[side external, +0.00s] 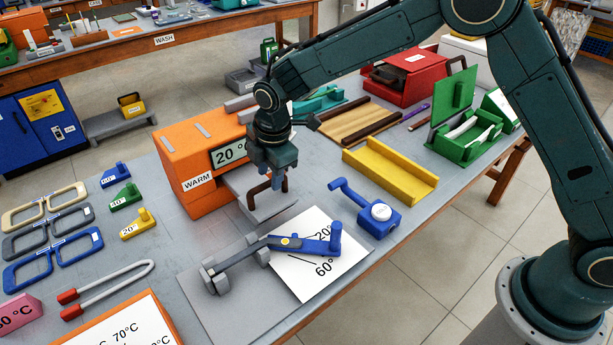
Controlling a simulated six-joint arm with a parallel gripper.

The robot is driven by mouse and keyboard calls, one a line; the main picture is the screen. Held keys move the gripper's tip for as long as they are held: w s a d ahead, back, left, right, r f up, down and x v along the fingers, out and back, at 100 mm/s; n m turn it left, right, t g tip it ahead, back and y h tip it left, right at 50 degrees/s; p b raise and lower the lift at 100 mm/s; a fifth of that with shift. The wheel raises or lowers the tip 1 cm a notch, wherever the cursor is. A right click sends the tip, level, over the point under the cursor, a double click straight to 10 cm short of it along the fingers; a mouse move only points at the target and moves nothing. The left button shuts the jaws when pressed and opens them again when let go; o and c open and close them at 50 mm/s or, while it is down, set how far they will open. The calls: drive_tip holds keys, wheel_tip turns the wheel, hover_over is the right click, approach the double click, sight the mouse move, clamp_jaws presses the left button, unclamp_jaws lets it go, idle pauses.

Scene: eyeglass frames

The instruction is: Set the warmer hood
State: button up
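The orange warmer (190,160) stands on the grey table, with a "WARM" label and a "20°" display on its front. A grey plate (268,207) juts from its lower front and carries a dark brown handle (252,193). No separate part is marked as the hood, so I cannot tell which part it is. My gripper (279,182) points down in front of the display, with its fingertips at the handle's upper right. Whether the fingers touch or grip the handle is unclear. My gripper partly hides the display and the handle.
A blue-armed fixture (305,244) lies over a white card (300,275) in front. A green box (465,135) stands open.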

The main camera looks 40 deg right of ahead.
drive_tip(key=shift+w+f, duration=0.15)
drive_tip(key=shift+f, duration=0.55)
clamp_jaws()
hover_over(252, 182)
drive_tip(key=shift+r, duration=0.1)
idle(0.5)
unclamp_jaws()
drive_tip(key=shift+d, duration=0.1)
